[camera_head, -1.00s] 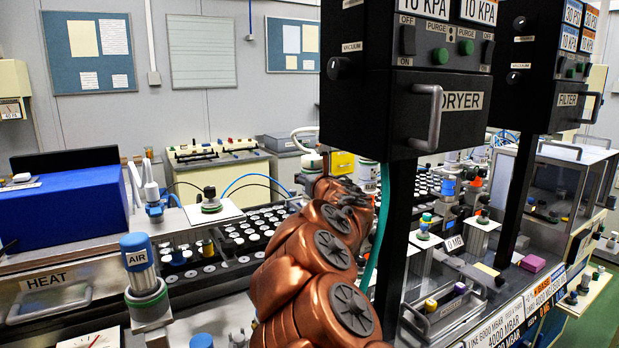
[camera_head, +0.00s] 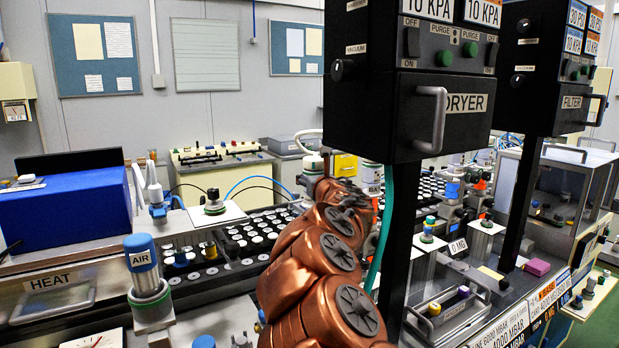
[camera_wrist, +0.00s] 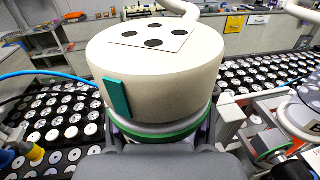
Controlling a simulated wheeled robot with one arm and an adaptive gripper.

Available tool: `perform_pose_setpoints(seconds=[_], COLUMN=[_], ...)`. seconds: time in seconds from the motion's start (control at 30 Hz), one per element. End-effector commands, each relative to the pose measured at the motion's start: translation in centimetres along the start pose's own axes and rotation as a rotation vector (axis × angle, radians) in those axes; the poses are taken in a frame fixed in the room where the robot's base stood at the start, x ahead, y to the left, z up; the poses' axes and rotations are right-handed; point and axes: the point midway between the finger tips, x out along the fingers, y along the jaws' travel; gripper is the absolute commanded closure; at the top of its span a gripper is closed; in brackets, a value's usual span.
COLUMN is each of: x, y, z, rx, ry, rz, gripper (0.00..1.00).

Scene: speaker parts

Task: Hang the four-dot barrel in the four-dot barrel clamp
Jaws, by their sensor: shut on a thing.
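The four-dot barrel (camera_wrist: 155,75) is a wide cream cylinder in the wrist view, with a white card bearing dark dots on its top. It has a teal mark on its side and a green band near its base. My gripper (camera_wrist: 160,132) is shut on it at the lower part; the fingertips are mostly hidden by the barrel. The barrel looks upright. In the head view my copper-coloured arm reaches toward the bench beside the black column, and the gripper end is crowded and partly hidden there. I cannot tell which fixture is the four-dot barrel clamp.
Trays of white-topped parts (camera_wrist: 55,112) lie left of the barrel, with more to its right. A metal fixture (camera_wrist: 268,140) stands close on the right in the wrist view. The black dryer box (camera_head: 437,120) and its column stand right of my arm.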

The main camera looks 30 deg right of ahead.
Motion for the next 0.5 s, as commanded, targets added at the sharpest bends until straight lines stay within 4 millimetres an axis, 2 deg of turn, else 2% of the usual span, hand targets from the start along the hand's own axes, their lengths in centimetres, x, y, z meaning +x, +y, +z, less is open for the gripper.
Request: perform_pose_setpoints(seconds=[0.5], x=[-0.01], y=[0.03], z=[-0.39], rx=[0.000], ry=[-0.002], rz=[0.001], gripper=[1.00])
